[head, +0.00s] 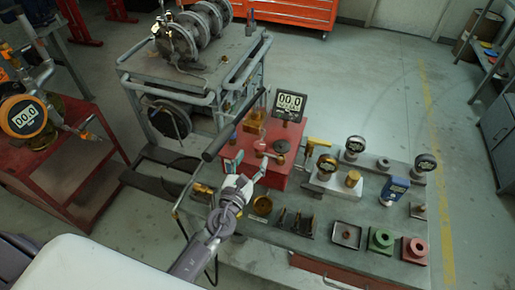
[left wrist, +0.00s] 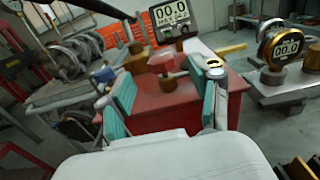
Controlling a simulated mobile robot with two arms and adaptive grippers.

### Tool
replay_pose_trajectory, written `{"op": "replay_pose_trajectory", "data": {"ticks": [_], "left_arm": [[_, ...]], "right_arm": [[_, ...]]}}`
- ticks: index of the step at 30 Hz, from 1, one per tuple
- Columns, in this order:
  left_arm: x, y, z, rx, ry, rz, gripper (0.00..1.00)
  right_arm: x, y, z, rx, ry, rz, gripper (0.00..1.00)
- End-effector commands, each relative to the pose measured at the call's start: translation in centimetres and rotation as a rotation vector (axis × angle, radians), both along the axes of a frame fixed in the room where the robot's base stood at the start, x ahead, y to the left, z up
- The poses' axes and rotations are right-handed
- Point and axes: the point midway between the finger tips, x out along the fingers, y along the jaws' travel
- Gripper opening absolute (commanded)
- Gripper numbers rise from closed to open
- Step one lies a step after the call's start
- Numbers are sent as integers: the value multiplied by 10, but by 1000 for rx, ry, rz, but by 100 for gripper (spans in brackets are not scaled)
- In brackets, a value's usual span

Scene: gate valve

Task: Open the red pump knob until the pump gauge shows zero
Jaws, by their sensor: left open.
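The red pump (head: 277,178) is a red box on the grey bench. Its display gauge (head: 289,105) stands at its back and reads 00.0; it also shows at the top of the left wrist view (left wrist: 171,17). A small reddish knob (head: 260,146) sits on top of the pump; in the left wrist view the knob (left wrist: 162,60) shows beyond the fingertips. My left gripper (head: 249,162) is open at the pump's near left side, its teal-padded fingers spread either side of the knob's line in the left wrist view (left wrist: 170,82). I see no contact with the knob. My right gripper is out of view.
A long dark lever bar (head: 234,123) slants beside the pump, near my gripper. Several gauges (head: 326,164) and small trays stand on the bench (head: 300,225) to the right. Floor at right is clear.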

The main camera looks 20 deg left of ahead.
Motion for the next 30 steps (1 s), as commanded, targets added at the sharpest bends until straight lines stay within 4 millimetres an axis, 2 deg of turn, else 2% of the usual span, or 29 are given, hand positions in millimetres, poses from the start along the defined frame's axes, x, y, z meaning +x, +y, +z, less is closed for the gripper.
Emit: {"op": "replay_pose_trajectory", "data": {"ticks": [3, 10, 30], "left_arm": [[-25, 1, -1, 2, 2, -3, 63], [-51, 2, 0, 2, 1, -1, 63], [-55, 5, 3, -32, -4, 15, 63]], "right_arm": [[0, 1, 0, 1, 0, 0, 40], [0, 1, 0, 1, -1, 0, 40], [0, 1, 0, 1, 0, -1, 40]]}}
